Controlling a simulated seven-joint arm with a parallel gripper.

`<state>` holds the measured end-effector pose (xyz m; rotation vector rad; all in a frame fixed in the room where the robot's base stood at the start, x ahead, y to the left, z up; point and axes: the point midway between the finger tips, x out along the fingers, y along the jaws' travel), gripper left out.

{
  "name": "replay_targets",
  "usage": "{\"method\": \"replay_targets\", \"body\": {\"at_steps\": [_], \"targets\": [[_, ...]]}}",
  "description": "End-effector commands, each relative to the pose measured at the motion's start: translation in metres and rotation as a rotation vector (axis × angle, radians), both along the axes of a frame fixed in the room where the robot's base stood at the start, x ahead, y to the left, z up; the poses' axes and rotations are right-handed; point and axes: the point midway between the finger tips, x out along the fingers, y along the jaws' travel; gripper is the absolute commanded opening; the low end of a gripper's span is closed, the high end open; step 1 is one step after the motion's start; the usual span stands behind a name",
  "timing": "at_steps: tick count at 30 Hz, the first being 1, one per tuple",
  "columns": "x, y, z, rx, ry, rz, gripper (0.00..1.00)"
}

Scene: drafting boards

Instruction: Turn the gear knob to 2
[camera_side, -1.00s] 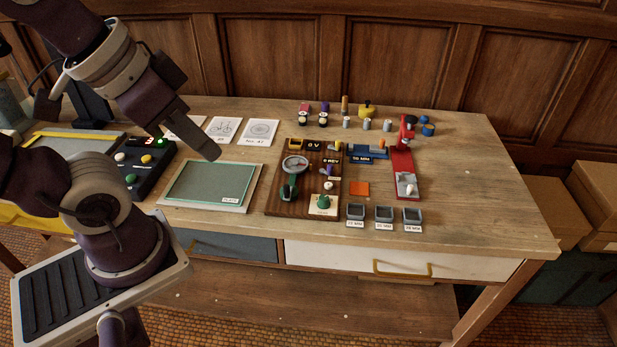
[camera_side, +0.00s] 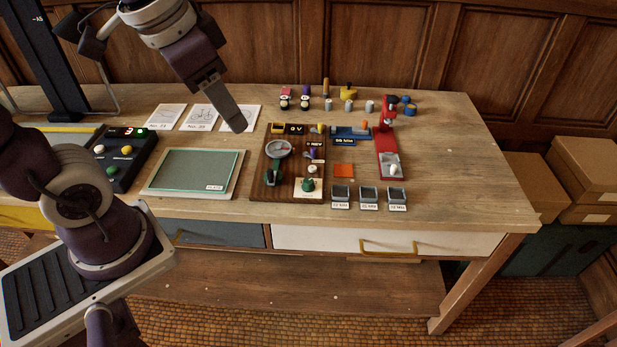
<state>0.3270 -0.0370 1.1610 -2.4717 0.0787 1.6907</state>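A dark wooden board (camera_side: 257,183) on the bench carries a round dial (camera_side: 278,149) with a green body below it. A green knob (camera_side: 307,185) on a cream plate sits at the board's lower right; its markings are too small to read. I cannot tell for sure which part is the gear knob. My gripper (camera_side: 238,125) hangs from the upper left, in front of the right-hand picture card, up and to the left of the wooden board. It looks apart from the board's controls. Its fingers overlap in this view, so their opening is hidden.
A green-topped plate (camera_side: 195,171) lies left of the board. A black box (camera_side: 124,163) with a lit red display and coloured buttons stands farther left. A red stand (camera_side: 387,150), grey trays (camera_side: 368,196) and several small cylinders are to the right. The bench's right end is clear.

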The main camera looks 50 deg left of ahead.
Motion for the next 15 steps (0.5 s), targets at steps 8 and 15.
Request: {"method": "replay_targets", "body": {"at_steps": [8, 15], "targets": [[0.151, 0.032, -0.107, 0.060, 0.273, -0.298, 0.47], [0.199, 0.048, -0.217, 0.017, 0.382, -0.469, 0.47]]}}
